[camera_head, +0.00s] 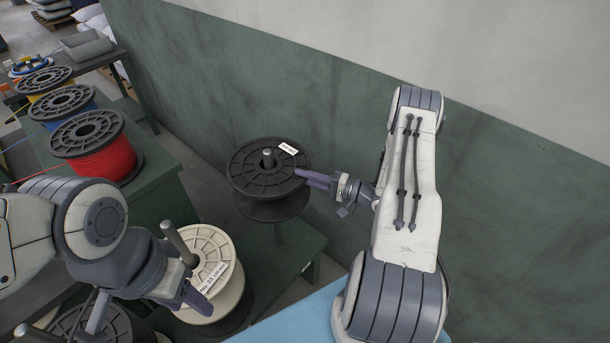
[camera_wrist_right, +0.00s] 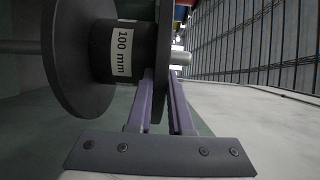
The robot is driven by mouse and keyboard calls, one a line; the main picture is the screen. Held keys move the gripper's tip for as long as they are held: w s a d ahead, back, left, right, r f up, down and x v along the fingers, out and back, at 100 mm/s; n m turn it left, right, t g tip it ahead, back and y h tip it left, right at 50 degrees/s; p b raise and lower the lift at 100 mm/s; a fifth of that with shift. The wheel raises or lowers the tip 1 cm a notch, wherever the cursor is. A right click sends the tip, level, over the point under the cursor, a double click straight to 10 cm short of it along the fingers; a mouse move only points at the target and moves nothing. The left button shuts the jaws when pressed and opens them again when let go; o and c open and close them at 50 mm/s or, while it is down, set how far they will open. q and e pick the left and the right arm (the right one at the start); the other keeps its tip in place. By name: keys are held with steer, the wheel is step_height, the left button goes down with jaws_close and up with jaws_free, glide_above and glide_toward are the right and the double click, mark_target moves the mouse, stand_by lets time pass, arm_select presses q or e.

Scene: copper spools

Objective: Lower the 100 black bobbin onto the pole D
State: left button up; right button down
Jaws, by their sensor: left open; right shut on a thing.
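The black bobbin (camera_head: 248,178) is in my right gripper, near the middle of the head view. In the right wrist view its hub carries a "100 mm" label (camera_wrist_right: 124,52). My right gripper (camera_head: 305,178) is shut on the rim of the upper flange, from the right. A grey pole (camera_head: 267,154) passes through the bobbin's centre, with its tip just above the upper flange. The pole also shows below the bobbin (camera_head: 279,233), so the bobbin is around it and above the table. No letter shows on the pole. My left gripper (camera_head: 150,300) is open beside the cream spool.
The cream spool (camera_head: 222,248) sits on the green table (camera_head: 278,270), with a grey pole (camera_head: 178,243) near it. Red (camera_head: 105,160), blue and yellow spools stand at the left. A dark spool (camera_head: 75,325) is at lower left. A green wall is behind my right arm.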

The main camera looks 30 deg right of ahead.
step_height(320, 180, down, 32)
steer(key=b, duration=2.5)
steer(key=shift+r, duration=0.15)
steer(key=shift+s+f+b, duration=0.1)
steer(key=shift+f+b, duration=0.1)
steer(key=shift+b, duration=0.2)
steer(key=shift+s+f, duration=0.1)
steer(key=shift+f, duration=0.15)
steer(key=c, duration=0.7)
jaws_free()
steer(key=shift+c, duration=0.2)
steer(key=shift+f, duration=0.1)
